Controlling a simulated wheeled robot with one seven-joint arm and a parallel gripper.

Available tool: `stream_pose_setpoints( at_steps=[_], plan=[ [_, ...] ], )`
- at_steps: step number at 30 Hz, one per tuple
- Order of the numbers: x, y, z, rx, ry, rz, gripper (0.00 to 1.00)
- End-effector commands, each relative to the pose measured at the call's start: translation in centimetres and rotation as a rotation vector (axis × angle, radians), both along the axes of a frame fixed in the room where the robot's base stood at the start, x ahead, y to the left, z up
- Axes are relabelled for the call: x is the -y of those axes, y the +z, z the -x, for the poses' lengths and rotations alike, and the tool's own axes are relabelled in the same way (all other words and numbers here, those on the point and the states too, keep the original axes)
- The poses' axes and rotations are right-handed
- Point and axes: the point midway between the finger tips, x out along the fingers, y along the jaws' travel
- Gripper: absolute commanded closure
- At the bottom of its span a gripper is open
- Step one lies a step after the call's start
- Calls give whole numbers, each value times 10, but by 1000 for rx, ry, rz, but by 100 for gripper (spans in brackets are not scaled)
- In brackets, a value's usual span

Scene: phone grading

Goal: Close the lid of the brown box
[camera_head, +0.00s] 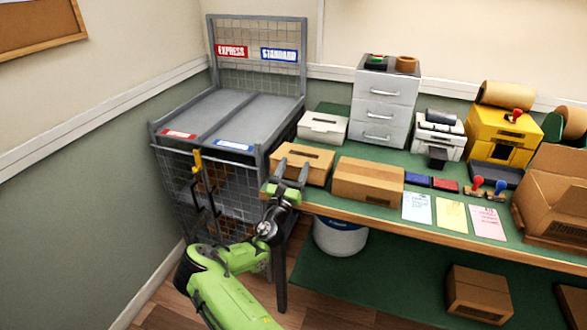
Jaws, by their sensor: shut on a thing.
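A tan-brown box (315,155) with a dark slot in its top stands at the left end of the green-topped bench. Its top looks flat. I cannot tell whether its lid is fully down. My gripper (292,171) is at the front face of this box, its two fingers pointing up and a little apart. The fingers appear shut on the front part of the box, and they hide some of that face. A longer brown cardboard box (368,180) stands just to the right, with its top flat and closed.
A white slotted box (323,127) and grey drawers (384,99) stand behind. An open carton (552,204) is at the right. Ink pads (445,184) and coloured sheets (451,215) lie along the bench. A wire cage rack (228,110) stands close on the left.

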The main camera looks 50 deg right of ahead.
Motion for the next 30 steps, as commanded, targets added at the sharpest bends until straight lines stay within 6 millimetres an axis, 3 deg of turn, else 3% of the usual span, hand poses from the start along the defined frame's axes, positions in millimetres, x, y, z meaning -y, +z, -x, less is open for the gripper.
stream_pose_setpoints(
  at_steps=[2,3,7,18,30],
  plan=[
    [1,-6,0,-4,0,-15,92],
    [1,-5,0,-3,0,-14,31],
    [1,-4,0,-2,0,-10,11],
    [-7,-5,3,-2,0,-6,11],
    [-98,-45,41,-6,3,-6,11]
  ],
)
